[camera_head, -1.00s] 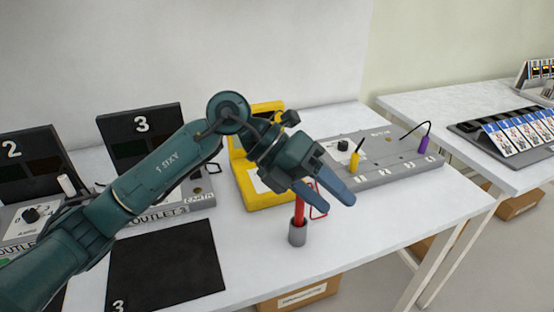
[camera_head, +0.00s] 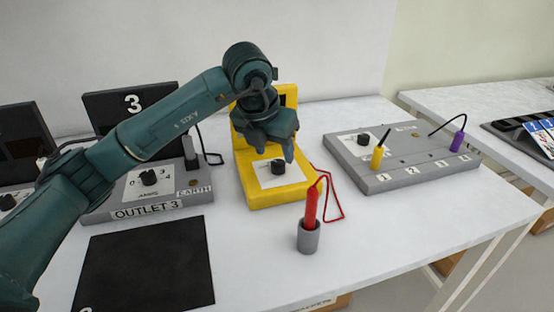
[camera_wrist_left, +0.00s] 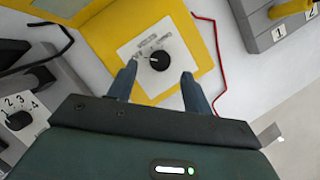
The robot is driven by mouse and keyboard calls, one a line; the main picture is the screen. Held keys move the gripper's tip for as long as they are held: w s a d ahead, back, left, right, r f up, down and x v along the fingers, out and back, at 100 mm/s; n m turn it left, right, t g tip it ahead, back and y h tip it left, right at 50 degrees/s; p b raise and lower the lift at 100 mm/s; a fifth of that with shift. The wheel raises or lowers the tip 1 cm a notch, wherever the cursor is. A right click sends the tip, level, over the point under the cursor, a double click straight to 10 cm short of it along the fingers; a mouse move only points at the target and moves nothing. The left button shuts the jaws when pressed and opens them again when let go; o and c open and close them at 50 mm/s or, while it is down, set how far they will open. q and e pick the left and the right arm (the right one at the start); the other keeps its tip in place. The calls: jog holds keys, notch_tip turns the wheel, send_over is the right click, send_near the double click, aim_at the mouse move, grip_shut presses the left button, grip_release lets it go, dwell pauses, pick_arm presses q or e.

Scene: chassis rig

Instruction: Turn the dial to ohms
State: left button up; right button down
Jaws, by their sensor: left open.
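The yellow meter (camera_head: 275,196) stands on the table in the middle of the head view. Its black dial (camera_head: 278,167) sits on a white label plate on the sloping front. In the left wrist view the dial (camera_wrist_left: 159,61) shows between and just beyond the fingertips, with a light pointer mark on it; the lettering is too small to read. My left gripper (camera_head: 274,153) is above the dial, pointing down, open and empty; its two fingers also show in the left wrist view (camera_wrist_left: 157,82). Whether the fingers touch the dial cannot be told. My right gripper is not in view.
A red probe (camera_head: 311,208) stands in a grey cup (camera_head: 308,238), its red cable running to the meter. The OUTLET 3 box (camera_head: 150,205) is left of the meter. A grey panel (camera_head: 400,178) with yellow and purple plugs is to the right. A black mat (camera_head: 150,265) lies in front.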

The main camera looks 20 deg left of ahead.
aim_at(278, 162)
pick_arm(q)
jog(key=shift+x, duration=2)
jog(key=shift+c, duration=0.2)
jog(key=c, duration=0.9)
